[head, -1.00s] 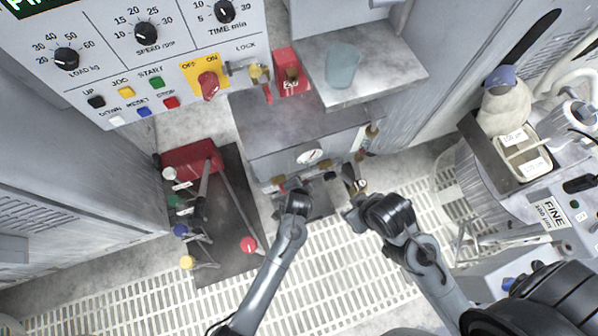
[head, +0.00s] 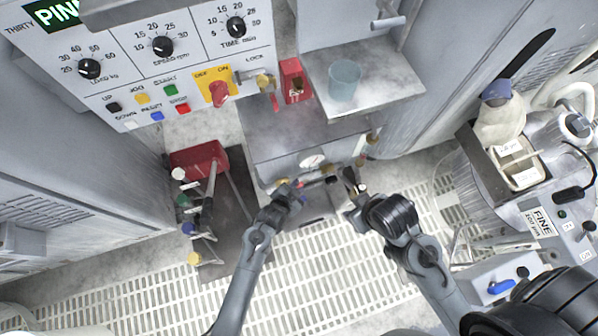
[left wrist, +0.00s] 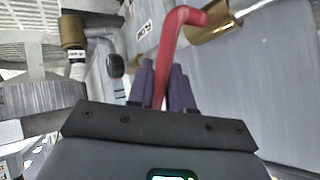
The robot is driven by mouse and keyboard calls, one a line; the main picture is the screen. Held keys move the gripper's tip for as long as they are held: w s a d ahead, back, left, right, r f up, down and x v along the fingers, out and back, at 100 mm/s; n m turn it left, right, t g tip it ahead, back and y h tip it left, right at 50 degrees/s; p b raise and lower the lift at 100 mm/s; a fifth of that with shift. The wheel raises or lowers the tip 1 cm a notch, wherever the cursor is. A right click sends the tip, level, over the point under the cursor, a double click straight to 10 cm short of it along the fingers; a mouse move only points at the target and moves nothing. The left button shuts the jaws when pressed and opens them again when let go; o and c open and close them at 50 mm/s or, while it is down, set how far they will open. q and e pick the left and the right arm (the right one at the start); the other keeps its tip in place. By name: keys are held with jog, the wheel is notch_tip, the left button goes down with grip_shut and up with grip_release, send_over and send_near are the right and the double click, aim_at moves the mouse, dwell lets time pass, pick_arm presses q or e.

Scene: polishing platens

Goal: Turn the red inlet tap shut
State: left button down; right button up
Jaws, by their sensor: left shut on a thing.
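The red inlet tap lever (left wrist: 172,50) is a bent red handle in the left wrist view. It runs from a brass fitting (left wrist: 215,22) down between the dark purple fingers of my left gripper (left wrist: 163,85), which is shut on it. In the head view my left gripper (head: 300,190) is at the front of the grey cabinet, below the pressure gauge (head: 312,161), and mostly covers the tap. My right gripper (head: 354,185) is just to the right of it, apart from it; its finger gap is too small to judge.
A control panel (head: 140,75) with dials and buttons stands at upper left. A blue cup (head: 344,80) is on a shelf above the cabinet. A red block with coloured levers (head: 198,158) is at left. A bottle and tray (head: 515,162) are at right. Slatted floor (head: 310,290) lies below.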

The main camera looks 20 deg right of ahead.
pick_arm(q)
jog(key=shift+a+r+n+h, duration=0.3)
jog(key=shift+a+h, duration=0.15)
jog(key=shift+h, duration=0.35)
jog(key=c, duration=1.1)
grip_release()
jog(key=shift+r, duration=0.1)
jog(key=shift+r+p, duration=0.3)
jog(key=shift+p, duration=0.1)
notch_tip(320, 180, up, 4)
jog(key=p, duration=0.3)
jog(key=shift+f, duration=0.15)
jog(key=shift+s+d+r+p, duration=0.9)
jog(key=shift+s+d+r, duration=0.15)
jog(key=shift+s+d, duration=0.35)
jog(key=shift+s+d+r+p, duration=0.95)
jog(key=shift+s+d+r, duration=0.15)
jog(key=shift+s+d, duration=0.25)
jog(key=shift+s+d+r+p, duration=0.9)
jog(key=shift+s+d+r, duration=0.15)
jog(key=shift+s+d, duration=0.35)
